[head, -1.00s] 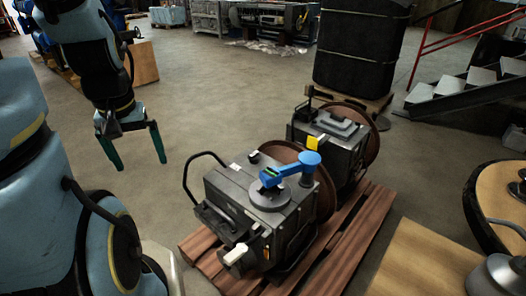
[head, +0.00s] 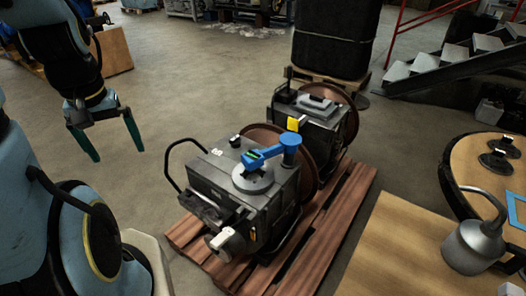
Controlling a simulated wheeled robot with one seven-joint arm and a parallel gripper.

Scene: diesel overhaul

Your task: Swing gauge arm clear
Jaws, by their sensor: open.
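The blue gauge arm (head: 266,155) sits on a round grey disc (head: 252,179) on top of the nearer dark grey machine (head: 222,186). Its raised round end (head: 291,140) is at the right, and a green patch shows near its left end. My gripper (head: 112,143) hangs in the air to the left of the machine, its two green fingers spread apart with nothing between them. It is well apart from the gauge arm. Nothing hides the gauge arm.
The machine stands on a reddish wooden pallet (head: 344,220) beside a second similar machine (head: 312,118). A black curved handle (head: 172,160) sticks out at its left. A wooden table (head: 400,250) with a grey can (head: 474,245) is at right. Floor between gripper and machine is clear.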

